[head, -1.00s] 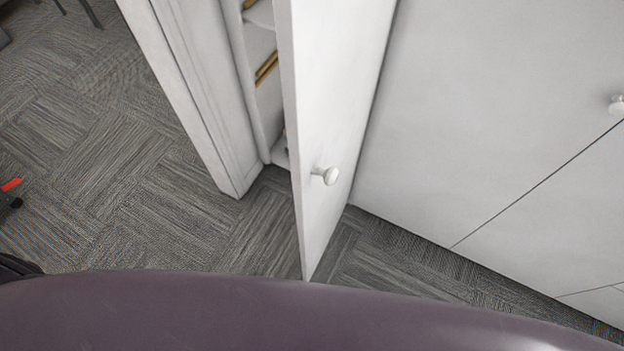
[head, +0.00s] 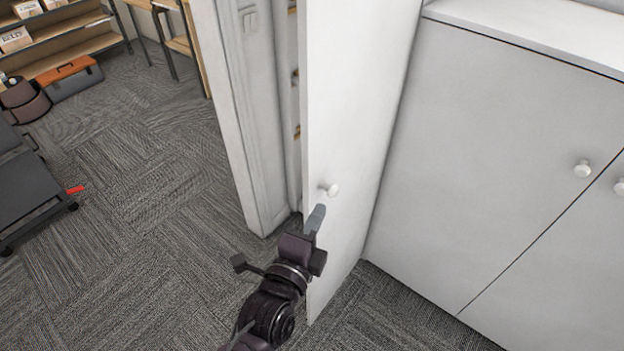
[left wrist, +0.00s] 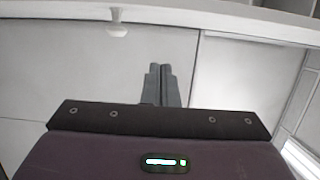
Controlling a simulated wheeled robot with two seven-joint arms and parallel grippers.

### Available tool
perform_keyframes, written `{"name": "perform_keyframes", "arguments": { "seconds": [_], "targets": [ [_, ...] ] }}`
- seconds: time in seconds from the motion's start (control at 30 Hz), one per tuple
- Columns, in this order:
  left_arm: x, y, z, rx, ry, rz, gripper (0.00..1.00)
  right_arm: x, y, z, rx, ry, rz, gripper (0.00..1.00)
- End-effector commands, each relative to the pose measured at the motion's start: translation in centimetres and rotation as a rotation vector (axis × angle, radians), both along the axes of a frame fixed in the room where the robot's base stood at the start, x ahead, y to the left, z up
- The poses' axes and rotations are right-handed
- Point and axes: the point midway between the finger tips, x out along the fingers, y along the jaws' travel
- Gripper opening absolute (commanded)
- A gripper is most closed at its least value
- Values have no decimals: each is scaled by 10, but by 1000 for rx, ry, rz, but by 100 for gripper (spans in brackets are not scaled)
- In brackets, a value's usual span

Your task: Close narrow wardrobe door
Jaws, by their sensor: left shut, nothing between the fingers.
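The narrow wardrobe door (head: 350,120) is a tall white panel that stands ajar in the head view. A round white knob (head: 331,190) sits on its face. Through the gap to its left, a little of the shelved inside (head: 295,130) shows. My left gripper (head: 316,218) is shut and empty, just below the knob and in front of the door's lower part. I cannot tell whether it touches the door. Its closed fingers (left wrist: 162,84) show in the left wrist view, pointing at white panels with a pale knob (left wrist: 117,29) up to the left. My right gripper is not in view.
A low white cabinet (head: 500,130) with knobs stands right of the door. A white wardrobe side panel (head: 245,120) is on the left. A dark wheeled piece (head: 35,190), an orange-topped toolbox (head: 70,78) and shelves (head: 75,40) are farther left. Carpet between is clear.

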Motion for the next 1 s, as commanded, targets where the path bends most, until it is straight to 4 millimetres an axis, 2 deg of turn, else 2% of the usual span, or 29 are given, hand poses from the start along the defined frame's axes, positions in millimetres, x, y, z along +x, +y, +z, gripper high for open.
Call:
{"name": "perform_keyframes", "arguments": {
  "seconds": [0.03, 0.17, 0.37, 0.4, 0.5, 0.7, 1.0],
  "targets": [
    [11, -4, 5, -3, -2, 1, 0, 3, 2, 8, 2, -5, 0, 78],
    [38, -14, 6, -4, -1, 1, 0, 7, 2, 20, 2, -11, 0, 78],
    [77, -28, 5, -4, 0, 0, 0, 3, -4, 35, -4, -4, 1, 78],
    [80, -21, 5, 0, 1, 2, 0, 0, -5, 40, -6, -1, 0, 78],
    [87, -8, 4, 0, 2, 1, 0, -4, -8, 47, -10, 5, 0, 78],
    [95, 5, 1, -2, 2, 0, 0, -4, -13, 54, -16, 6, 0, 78],
    [96, 6, 0, -2, 2, -1, 0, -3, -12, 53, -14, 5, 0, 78]
  ]
}}
